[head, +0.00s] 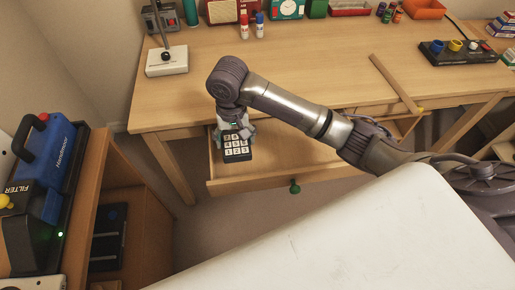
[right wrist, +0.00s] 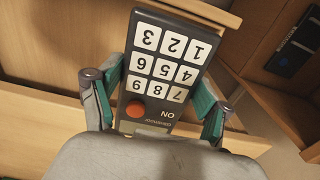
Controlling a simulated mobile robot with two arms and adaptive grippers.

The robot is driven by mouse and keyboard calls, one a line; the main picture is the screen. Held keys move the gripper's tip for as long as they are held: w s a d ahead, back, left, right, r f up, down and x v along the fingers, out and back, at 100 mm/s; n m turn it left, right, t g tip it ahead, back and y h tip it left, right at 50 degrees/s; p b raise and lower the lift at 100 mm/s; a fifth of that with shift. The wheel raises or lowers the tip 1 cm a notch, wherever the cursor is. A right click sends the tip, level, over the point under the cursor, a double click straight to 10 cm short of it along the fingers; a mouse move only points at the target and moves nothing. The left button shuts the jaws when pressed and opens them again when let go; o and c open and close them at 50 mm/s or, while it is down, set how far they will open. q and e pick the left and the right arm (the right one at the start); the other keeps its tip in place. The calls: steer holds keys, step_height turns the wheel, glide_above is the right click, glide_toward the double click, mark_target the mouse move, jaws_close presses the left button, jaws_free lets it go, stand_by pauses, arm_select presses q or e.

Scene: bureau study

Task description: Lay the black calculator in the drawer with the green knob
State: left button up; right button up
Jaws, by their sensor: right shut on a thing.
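The black calculator (head: 236,150) has white number keys and hangs at the left part of the open drawer (head: 281,160). The drawer's green knob (head: 295,187) shows on its front. My right gripper (head: 233,132) is shut on the calculator; in the right wrist view its teal-padded fingers (right wrist: 161,98) grip both sides of the calculator (right wrist: 165,62), near its red ON button. Whether the calculator touches the drawer floor I cannot tell. My left gripper is not in view.
The desk top (head: 310,80) lies above the drawer. A wooden cabinet (head: 109,220) with a blue machine (head: 64,172) stands at the left. Much of the green-knob drawer is bare.

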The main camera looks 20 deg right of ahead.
step_height(320, 180, down, 12)
steer(key=shift+w+d+r+b, duration=0.1)
steer(key=shift+r+b, duration=0.1)
steer(key=shift+b, duration=0.45)
steer(key=shift+f, duration=0.15)
steer(key=w+d, duration=0.2)
steer(key=d, duration=0.1)
steer(key=shift+w+f, duration=0.35)
steer(key=shift+f, duration=0.25)
steer(key=shift+f, duration=0.1)
steer(key=o, duration=1.3)
steer(key=shift+o, duration=0.2)
